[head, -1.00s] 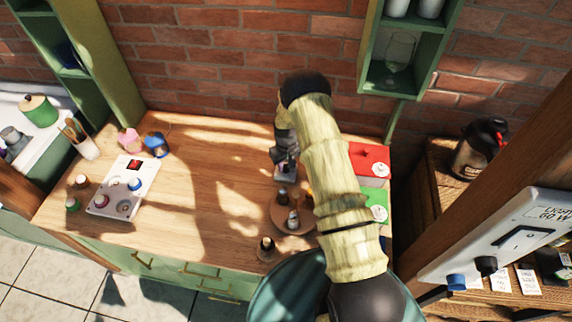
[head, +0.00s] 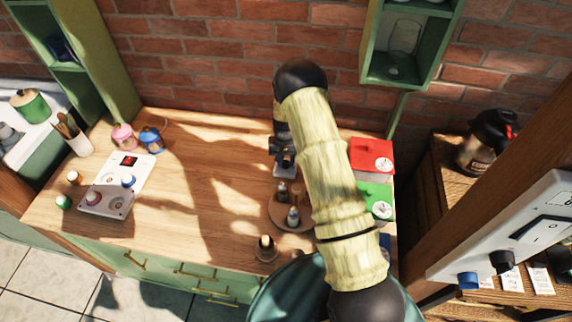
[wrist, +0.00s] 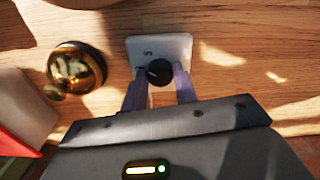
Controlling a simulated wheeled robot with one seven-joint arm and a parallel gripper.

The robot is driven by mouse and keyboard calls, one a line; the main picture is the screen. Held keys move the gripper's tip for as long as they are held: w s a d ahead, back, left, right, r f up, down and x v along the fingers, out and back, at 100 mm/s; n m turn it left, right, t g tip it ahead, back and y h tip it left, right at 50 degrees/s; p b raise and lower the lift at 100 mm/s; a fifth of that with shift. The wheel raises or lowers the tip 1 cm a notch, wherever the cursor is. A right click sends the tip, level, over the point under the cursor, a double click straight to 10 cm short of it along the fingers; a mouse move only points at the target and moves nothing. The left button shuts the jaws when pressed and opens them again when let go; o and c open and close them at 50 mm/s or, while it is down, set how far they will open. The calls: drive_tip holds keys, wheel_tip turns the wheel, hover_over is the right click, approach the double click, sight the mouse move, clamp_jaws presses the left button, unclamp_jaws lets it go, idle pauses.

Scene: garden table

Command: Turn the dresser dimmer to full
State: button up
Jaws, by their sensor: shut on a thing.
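The dimmer is a small pale plate (wrist: 176,48) with a round black knob (wrist: 159,72), lying on the wooden dresser top. A light mark shows on the left side of the knob in the wrist view. My gripper (wrist: 158,74) has its two purple fingers on either side of the knob, shut on it. In the head view my gripper (head: 285,158) reaches down over the plate (head: 285,172) near the back of the dresser. My arm hides part of the surroundings there, and the knob cannot be made out in that view.
A brass dome (wrist: 77,68) stands close beside the dimmer. A red box (head: 371,153) and a green box (head: 375,197) stand to the right. A round wooden tray (head: 278,216) with small bottles is in front. A white panel (head: 115,187) lies left; the dresser middle is clear.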

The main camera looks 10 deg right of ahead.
sight(286, 162)
drive_tip(key=m+b, duration=0.2)
drive_tip(key=m, duration=0.2)
drive_tip(key=shift+w+r+m, duration=0.1)
drive_tip(key=shift+w+m, duration=0.05)
drive_tip(key=shift+m, duration=0.25)
drive_tip(key=shift+b, duration=0.3)
drive_tip(key=o, duration=1)
drive_tip(key=shift+c, duration=0.2)
wheel_tip(286, 162, up, 17)
drive_tip(key=b, duration=0.3)
drive_tip(key=shift+r, duration=0.2)
